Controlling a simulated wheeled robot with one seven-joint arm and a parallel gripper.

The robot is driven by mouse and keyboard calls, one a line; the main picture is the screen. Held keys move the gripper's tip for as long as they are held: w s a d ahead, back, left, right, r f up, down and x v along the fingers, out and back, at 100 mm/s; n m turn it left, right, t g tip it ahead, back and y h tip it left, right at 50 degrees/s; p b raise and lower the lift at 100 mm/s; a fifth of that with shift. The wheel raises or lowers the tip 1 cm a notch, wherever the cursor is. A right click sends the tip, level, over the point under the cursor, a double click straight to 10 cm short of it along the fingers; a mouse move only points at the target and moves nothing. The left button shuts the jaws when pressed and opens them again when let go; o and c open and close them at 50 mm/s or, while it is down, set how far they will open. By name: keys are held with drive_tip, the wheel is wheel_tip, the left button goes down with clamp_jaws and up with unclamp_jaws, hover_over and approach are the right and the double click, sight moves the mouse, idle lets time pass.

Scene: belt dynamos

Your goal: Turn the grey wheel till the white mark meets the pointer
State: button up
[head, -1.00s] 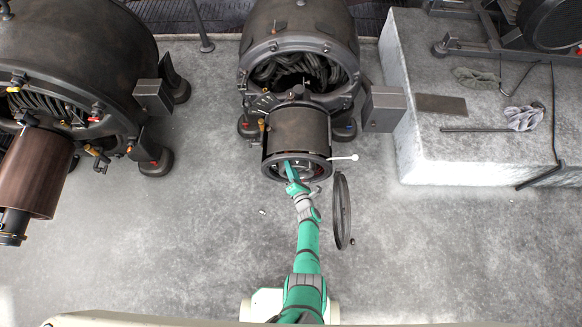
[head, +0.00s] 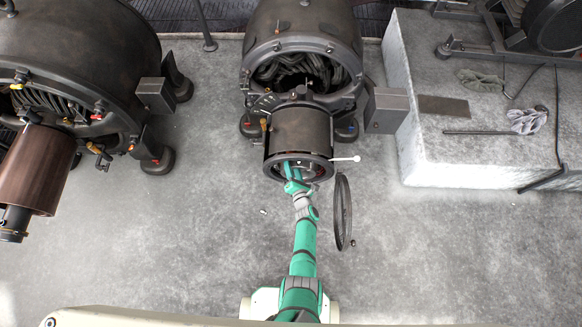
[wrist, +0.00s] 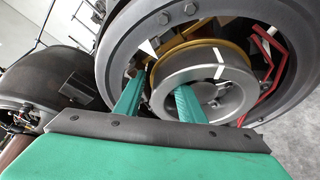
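The grey wheel (wrist: 160,88) sits in the round housing at the front of the middle dynamo, with a brass-coloured ring behind it. Its white mark (wrist: 219,67) is at the upper right of the rim. The white pointer (wrist: 150,46) is on the housing at the upper left, clearly apart from the mark. My gripper (wrist: 161,80) straddles the wheel's left rim, one green finger outside it and one at its hollow. The fingers are spread; whether both press on the rim is unclear. In the head view my gripper (head: 291,170) reaches into the housing (head: 270,170).
A white-knobbed lever (head: 345,159) sticks out right of the housing. A dark hoop (head: 342,212) stands on the floor to the right of my arm. Red bent rods (wrist: 275,60) lie inside the housing. A larger dynamo (head: 75,60) stands left; the floor between is clear.

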drive_tip(key=shift+s+f, duration=0.1)
drive_tip(key=shift+s, duration=0.05)
drive_tip(key=v, duration=1)
drive_tip(key=shift+s+d, duration=0.2)
drive_tip(key=shift+s, duration=0.15)
drive_tip(key=shift+o, duration=0.3)
drive_tip(key=shift+a, duration=0.15)
